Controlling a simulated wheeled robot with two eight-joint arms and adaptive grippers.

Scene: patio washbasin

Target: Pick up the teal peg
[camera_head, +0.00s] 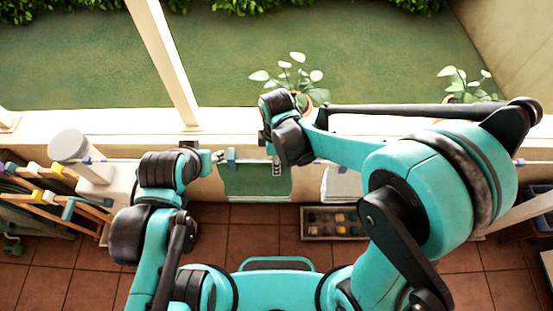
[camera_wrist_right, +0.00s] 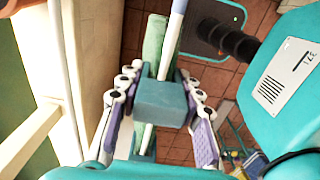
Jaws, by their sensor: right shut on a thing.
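A teal block-like peg (camera_wrist_right: 160,103) sits between the two fingers of my right gripper (camera_wrist_right: 160,88) in the right wrist view. The purple-padded fingers lie along both its sides, shut on it. A pale rod (camera_wrist_right: 176,35) and green cloth (camera_wrist_right: 155,42) show right beside the peg. In the head view my right gripper (camera_head: 268,142) is over the rail, at the top of the green cloth (camera_head: 250,182); the held peg is hard to make out there. Another teal peg (camera_head: 231,158) is at the cloth's left edge. My left gripper (camera_head: 216,157) is close to it; its opening is unclear.
A shallow tray (camera_head: 335,222) with small blocks lies on the tiled floor. Wooden racks (camera_head: 40,195) with coloured pegs stand at left, beside a pale post (camera_head: 95,165). Potted plants (camera_head: 290,75) stand on the ledge behind. A white folded cloth (camera_head: 340,185) hangs to the right.

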